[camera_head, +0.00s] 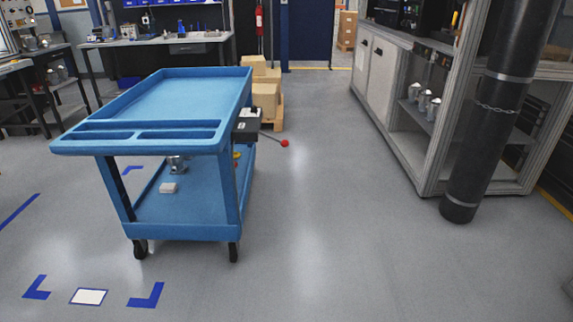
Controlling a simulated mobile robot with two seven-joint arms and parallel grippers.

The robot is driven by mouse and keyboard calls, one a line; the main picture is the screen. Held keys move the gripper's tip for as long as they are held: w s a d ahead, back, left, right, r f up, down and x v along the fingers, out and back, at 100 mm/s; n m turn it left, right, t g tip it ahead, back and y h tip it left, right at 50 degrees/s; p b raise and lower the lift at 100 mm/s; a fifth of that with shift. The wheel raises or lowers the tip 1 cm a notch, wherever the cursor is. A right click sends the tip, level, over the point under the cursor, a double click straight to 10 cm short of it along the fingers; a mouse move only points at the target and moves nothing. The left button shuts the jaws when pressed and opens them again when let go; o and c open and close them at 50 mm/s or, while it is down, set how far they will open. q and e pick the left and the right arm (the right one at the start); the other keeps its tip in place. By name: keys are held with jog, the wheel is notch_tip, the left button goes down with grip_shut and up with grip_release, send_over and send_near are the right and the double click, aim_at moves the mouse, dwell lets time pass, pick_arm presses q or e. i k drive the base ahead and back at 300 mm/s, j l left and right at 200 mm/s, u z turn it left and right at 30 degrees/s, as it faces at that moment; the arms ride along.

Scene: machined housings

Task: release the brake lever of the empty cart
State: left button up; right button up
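A blue two-shelf cart (185,93) stands on castors left of the middle. Its top shelf is bare. A metal part (177,164) and a small white block (168,188) are on its lower shelf. A dark box with a thin lever ending in a red knob (284,143) is at the cart's right side; the lever sticks out to the right, near level. Neither of my grippers is in view.
Blue corner marks and a white floor plate (89,297) lie in front of the cart. Stacked cartons (265,97) stand behind it. A grey cabinet bench (399,78) and a dark cylinder (488,120) stand at the right. The floor between cart and bench is clear.

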aim_at(284, 143)
jog(key=i+l+z, duration=0.25)
jog(key=i, duration=0.35)
jog(key=i+z, duration=0.2)
jog(key=i, duration=1.35)
